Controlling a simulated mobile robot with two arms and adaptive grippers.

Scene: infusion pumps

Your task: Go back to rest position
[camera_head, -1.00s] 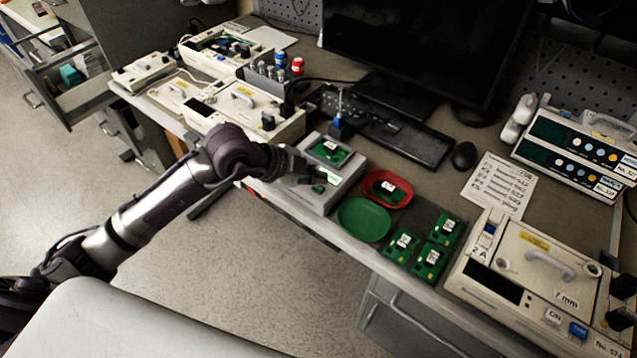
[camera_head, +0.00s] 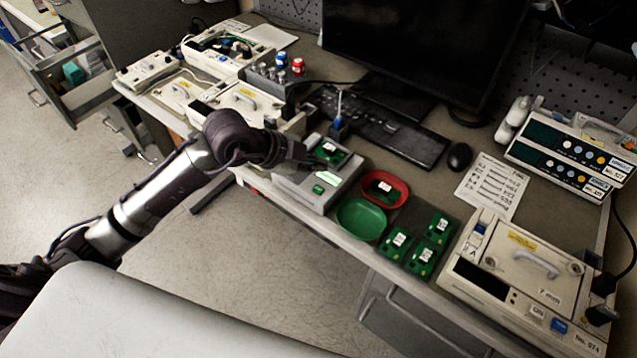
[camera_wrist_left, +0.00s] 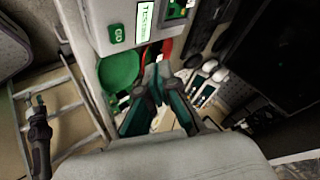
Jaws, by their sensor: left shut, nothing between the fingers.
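My left gripper (camera_head: 308,162) is at the end of the dark, silver-banded arm coming in from the left. It overlaps the upper left part of the grey test box (camera_head: 287,187) in the head view; its height above the box is hard to tell. It is shut and empty. In the left wrist view its fingers (camera_wrist_left: 158,78) point toward the box (camera_wrist_left: 112,14), whose lit green screen and "GO" button show. A green board (camera_head: 328,151) sits on top of the box.
A green dish (camera_head: 361,219), a red dish (camera_head: 385,190) with a board in it, and several green boards (camera_head: 421,262) lie right of the box. Pumps (camera_head: 523,272) stand at both ends of the bench. A monitor (camera_head: 415,45) and keyboard (camera_head: 420,143) are behind.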

